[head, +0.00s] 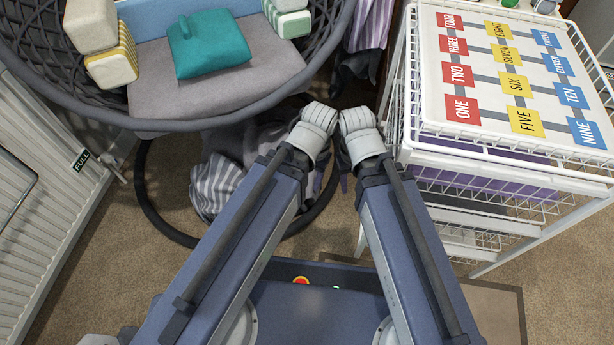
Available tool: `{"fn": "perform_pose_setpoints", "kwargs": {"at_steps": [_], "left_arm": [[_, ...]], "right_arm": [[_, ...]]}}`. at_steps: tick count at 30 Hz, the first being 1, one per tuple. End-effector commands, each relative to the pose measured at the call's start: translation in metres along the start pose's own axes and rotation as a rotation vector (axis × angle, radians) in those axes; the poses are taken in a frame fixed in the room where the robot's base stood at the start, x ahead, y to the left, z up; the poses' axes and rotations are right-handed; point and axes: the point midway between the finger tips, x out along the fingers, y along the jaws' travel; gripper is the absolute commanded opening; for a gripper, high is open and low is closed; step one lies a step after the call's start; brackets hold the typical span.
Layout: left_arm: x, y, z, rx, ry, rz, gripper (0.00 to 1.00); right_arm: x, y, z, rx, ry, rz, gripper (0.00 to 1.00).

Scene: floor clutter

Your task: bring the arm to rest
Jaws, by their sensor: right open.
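My two blue-grey arms reach up from the bottom of the head view and come close together at their pale rounded joints near the middle. My right gripper (344,168) shows only as a small dark part beside the right arm's joint; it is open, and I see nothing held in it. Most of it is hidden by the arm. My left gripper does not show; the left arm's link and joint cover that area.
A white wire drawer rack (566,171) with a coloured number board (488,105) stands close on the right. A dark woven basket chair (60,98) holds a teal cushion (208,44) at the upper left. Striped cloth (212,187) lies beneath it. A radiator (35,190) lines the left. Carpet (110,255) is clear at lower left.

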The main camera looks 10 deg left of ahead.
Motion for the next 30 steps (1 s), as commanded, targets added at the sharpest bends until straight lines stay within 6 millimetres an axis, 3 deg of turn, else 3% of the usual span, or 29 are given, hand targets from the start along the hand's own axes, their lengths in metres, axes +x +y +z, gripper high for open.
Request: {"fn": "perform_pose_setpoints", "kwargs": {"at_steps": [5, 11, 17, 30], "left_arm": [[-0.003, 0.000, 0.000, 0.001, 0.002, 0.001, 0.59], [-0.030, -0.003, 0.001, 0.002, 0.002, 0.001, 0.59], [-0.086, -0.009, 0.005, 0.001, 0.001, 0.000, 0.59], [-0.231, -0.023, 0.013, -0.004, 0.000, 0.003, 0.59]], "right_arm": [[-0.003, 0.000, 0.000, 0.000, 0.000, 0.000, 0.50], [-0.030, 0.003, 0.002, -0.001, -0.001, 0.001, 0.50], [-0.086, 0.009, 0.005, 0.000, -0.002, 0.002, 0.50], [-0.231, 0.023, 0.013, 0.006, -0.003, -0.001, 0.50]]}}
